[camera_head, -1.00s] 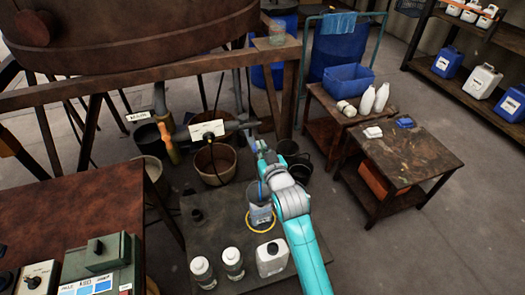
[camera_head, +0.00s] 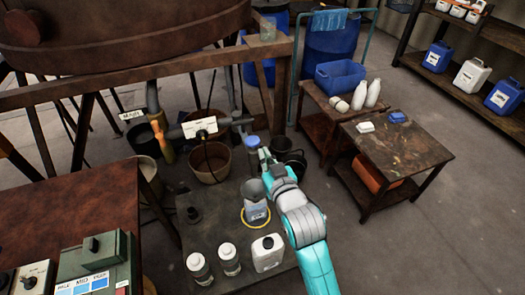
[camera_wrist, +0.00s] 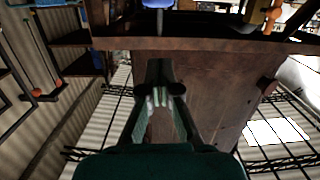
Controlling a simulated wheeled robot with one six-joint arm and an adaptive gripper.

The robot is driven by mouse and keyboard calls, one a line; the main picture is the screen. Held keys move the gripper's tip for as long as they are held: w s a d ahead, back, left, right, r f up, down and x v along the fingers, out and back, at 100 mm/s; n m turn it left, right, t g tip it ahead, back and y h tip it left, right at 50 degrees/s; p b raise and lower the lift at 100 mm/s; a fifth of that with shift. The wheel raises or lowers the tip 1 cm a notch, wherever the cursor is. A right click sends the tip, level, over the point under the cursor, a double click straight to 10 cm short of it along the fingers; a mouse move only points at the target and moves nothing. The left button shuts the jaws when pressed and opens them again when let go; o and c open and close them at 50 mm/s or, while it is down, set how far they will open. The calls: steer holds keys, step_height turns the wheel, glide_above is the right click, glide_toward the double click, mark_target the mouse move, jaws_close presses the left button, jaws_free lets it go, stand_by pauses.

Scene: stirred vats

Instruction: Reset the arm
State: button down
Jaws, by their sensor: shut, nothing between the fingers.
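My turquoise arm reaches in from the lower right of the head view. My gripper (camera_head: 264,158) is at its far end, above and behind the low table and near the dark buckets. In the wrist view my gripper (camera_wrist: 163,95) shows from behind, its two fingers together and empty. A brown wooden surface lies beyond them. A grey jug (camera_head: 256,212) stands upright in a yellow ring on the low table, just left of my arm and apart from the fingers.
Two white bottles (camera_head: 199,268) and a white canister (camera_head: 267,253) stand on the low table (camera_head: 205,232). Dark buckets (camera_head: 293,162) stand behind it. A side table (camera_head: 395,155) is to the right, with open floor in front. The large vat (camera_head: 130,35) overhangs the back left.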

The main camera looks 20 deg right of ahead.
stand_by(0.5)
steer(key=s+f+g, duration=0.1)
steer(key=s+f, duration=0.5)
steer(key=s, duration=0.5)
steer(key=s+f, duration=0.7)
steer(key=s, duration=0.3)
steer(key=f+v, duration=0.2)
steer(key=v, duration=2)
steer(key=shift+s+d+g, duration=0.4)
steer(key=shift+s, duration=0.1)
